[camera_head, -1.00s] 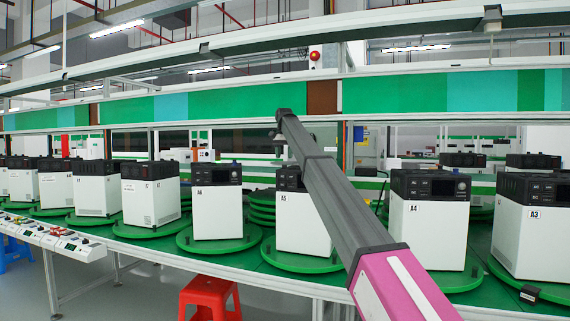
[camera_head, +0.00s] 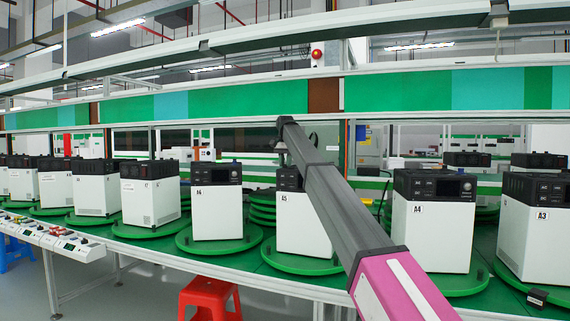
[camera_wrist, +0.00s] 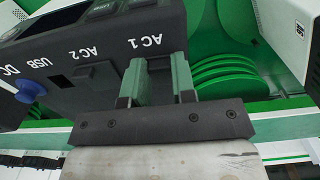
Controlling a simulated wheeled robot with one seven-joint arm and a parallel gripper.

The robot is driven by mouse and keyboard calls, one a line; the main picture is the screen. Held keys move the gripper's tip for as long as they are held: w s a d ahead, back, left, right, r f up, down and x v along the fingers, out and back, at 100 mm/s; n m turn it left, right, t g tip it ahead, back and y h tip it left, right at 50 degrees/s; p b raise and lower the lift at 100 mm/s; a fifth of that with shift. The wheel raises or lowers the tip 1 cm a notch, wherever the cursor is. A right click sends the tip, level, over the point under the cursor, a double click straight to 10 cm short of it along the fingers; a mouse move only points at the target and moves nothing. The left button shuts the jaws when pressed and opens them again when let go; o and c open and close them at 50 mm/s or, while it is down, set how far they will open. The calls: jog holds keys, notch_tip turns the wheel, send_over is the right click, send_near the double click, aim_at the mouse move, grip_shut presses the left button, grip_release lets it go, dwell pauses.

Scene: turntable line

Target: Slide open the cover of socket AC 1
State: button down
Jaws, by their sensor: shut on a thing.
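The dark top panel (camera_wrist: 70,70) of a device fills the left of the wrist view, tilted, with the labels AC 1, AC 2, USB and DC. My gripper (camera_wrist: 159,66) has its green fingers at the panel beside the AC 1 label, close together and shut on the AC 1 cover, which the fingers largely hide. How far the cover is open cannot be told. In the head view, my arm crosses the picture to the device A5 (camera_head: 295,229), white with a dark top, on a green turntable; the gripper itself is hidden there.
A blue knob-like part (camera_wrist: 28,91) stands near the USB label. Device A4 (camera_head: 434,242) is right of A5 and device A6 (camera_head: 216,214) left, each on a green round plate. A red stool (camera_head: 209,298) stands below the line.

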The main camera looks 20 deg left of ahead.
jog(key=w, duration=0.5)
jog(key=shift+w+d, duration=0.15)
jog(key=shift+w, duration=0.1)
jog(key=c, duration=0.9)
grip_release()
